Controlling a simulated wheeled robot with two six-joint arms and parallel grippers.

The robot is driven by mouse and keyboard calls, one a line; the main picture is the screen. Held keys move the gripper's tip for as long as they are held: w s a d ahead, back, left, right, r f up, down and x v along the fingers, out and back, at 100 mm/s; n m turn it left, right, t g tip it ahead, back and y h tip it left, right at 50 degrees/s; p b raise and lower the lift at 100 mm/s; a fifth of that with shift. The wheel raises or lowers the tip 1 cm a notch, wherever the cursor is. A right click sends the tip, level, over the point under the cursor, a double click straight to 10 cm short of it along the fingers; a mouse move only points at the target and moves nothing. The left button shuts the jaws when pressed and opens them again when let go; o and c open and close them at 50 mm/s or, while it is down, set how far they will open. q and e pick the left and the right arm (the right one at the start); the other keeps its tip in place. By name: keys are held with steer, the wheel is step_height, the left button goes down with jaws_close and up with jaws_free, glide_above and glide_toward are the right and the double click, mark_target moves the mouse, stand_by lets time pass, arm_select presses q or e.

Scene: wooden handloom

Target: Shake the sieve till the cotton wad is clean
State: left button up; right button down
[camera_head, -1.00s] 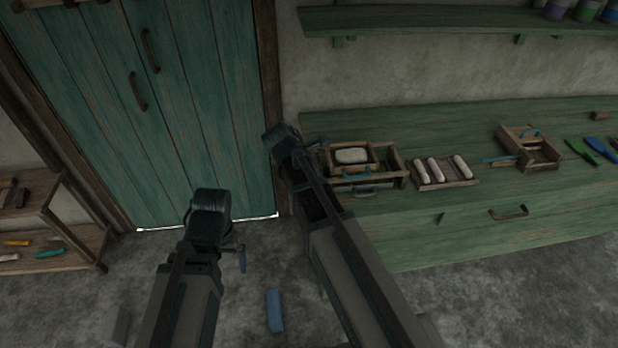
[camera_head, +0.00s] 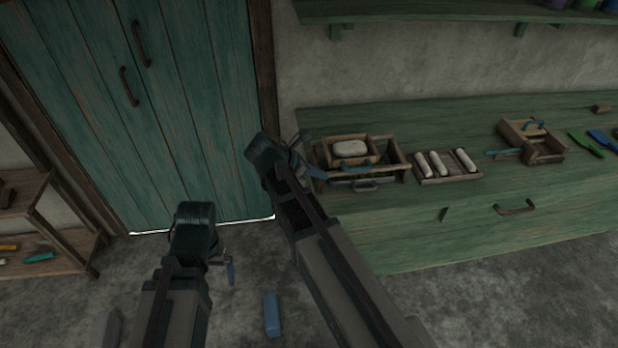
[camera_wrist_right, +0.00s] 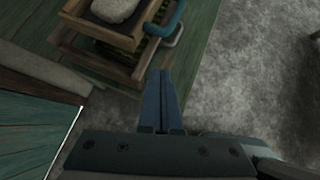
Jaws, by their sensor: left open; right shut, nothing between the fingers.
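The sieve (camera_head: 374,158) is a small wooden frame with a blue handle (camera_head: 357,168). It sits on a wooden stand (camera_head: 402,167) at the left end of the green bench. The pale cotton wad (camera_head: 350,148) lies in the sieve. The right wrist view also shows the wad (camera_wrist_right: 116,9) and the blue handle (camera_wrist_right: 178,18), cut by the top edge. My right gripper (camera_head: 318,173) is shut and empty, beside the left end of the stand. Its blue fingers (camera_wrist_right: 161,88) point towards the stand, apart from the handle. My left gripper (camera_head: 231,272) is open and empty, low over the floor.
A wooden tray (camera_head: 447,178) with several white rolls stands right of the stand. Further right are a wooden box (camera_head: 548,157) and brushes (camera_head: 588,144). A blue block (camera_head: 272,314) lies on the floor. A low shelf (camera_head: 60,258) stands left of the teal door (camera_head: 190,120).

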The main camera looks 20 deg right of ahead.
arm_select(q)
steer(key=shift+f, duration=0.35)
arm_select(e)
steer(key=d, duration=0.5)
steer(key=shift+w+f, duration=0.2)
steer(key=shift+f, duration=0.15)
steer(key=d, duration=0.2)
steer(key=s+d, duration=0.1)
steer(key=d, duration=0.3)
steer(key=shift+s+d, duration=0.25)
arm_select(q)
step_height(320, 180, up, 7)
steer(key=a+p, duration=0.1)
steer(key=p, duration=0.6)
steer(key=shift+a+f, duration=0.15)
steer(key=shift+a, duration=0.1)
arm_select(e)
glide_toward(359, 168)
steer(key=a, duration=0.3)
steer(key=a+r, duration=0.1)
steer(key=a, duration=0.1)
steer(key=shift+s, duration=0.25)
